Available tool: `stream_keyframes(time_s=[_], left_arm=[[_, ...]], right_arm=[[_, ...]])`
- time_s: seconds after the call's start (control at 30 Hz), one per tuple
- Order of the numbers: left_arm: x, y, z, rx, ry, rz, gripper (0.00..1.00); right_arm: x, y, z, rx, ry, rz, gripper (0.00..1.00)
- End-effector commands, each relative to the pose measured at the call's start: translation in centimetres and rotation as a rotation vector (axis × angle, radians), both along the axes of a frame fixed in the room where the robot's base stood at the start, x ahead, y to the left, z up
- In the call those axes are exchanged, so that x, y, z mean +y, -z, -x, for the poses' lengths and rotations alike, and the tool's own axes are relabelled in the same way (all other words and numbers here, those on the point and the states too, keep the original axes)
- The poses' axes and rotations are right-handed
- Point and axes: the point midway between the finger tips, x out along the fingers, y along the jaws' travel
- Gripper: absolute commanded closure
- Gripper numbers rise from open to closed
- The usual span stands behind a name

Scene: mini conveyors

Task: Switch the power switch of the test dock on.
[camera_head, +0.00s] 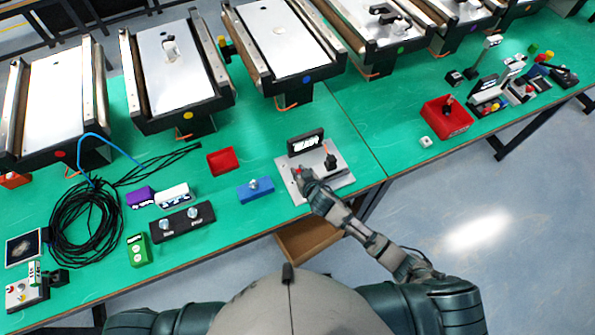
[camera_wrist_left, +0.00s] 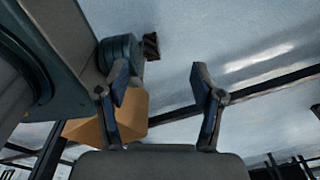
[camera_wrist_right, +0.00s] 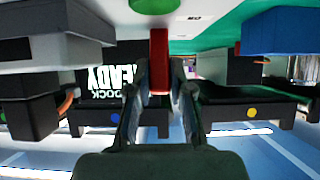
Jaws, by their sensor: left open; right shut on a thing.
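The test dock is a light grey plate (camera_head: 342,180) on the green table, with a black display (camera_head: 306,142) along its back edge and a black upright part (camera_head: 330,161) on it. In the right wrist view the display (camera_wrist_right: 112,80) appears upside down with bright text, including "READY" and "DOCK". My right gripper (camera_head: 303,178) is at the dock's left front. In its wrist view, the fingers (camera_wrist_right: 160,95) are shut on the red power switch (camera_wrist_right: 159,60). My left gripper (camera_wrist_left: 160,85) is open and empty, away from the dock over the floor.
A blue block (camera_head: 255,190) with a knob and a red tray (camera_head: 222,160) lie left of the dock. A red box (camera_head: 447,118) stands to the right. Several mini conveyors (camera_head: 175,70) line the back. Coiled black cable (camera_head: 85,222) lies at the left.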

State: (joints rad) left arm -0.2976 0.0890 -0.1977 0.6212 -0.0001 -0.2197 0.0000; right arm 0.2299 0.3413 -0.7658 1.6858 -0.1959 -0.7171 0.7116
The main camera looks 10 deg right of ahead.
Motion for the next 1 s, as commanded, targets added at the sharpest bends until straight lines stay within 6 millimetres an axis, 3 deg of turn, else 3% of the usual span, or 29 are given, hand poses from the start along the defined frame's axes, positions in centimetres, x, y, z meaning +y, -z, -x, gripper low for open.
stream_keyframes(time_s=[0.57, 0.6, 0.67, 1.0], left_arm=[[-1.2, 0.5, 0.4, 0.006, -0.002, 0.013, 0.33], [-1.1, 0.5, 0.4, 0.006, -0.002, 0.013, 0.33], [-1.1, 0.5, 0.4, 0.006, -0.001, 0.012, 0.33], [-0.4, 0.5, 0.4, 0.005, 0.0, 0.005, 0.33]], right_arm=[[0.0, 0.7, 0.5, -0.018, 0.001, -0.006, 1.0], [0.0, 0.7, 0.5, -0.017, 0.001, -0.006, 0.72], [0.0, 0.7, 0.5, -0.019, 0.001, -0.007, 0.57], [0.0, 0.3, 0.4, -0.024, 0.0, -0.009, 0.54]])
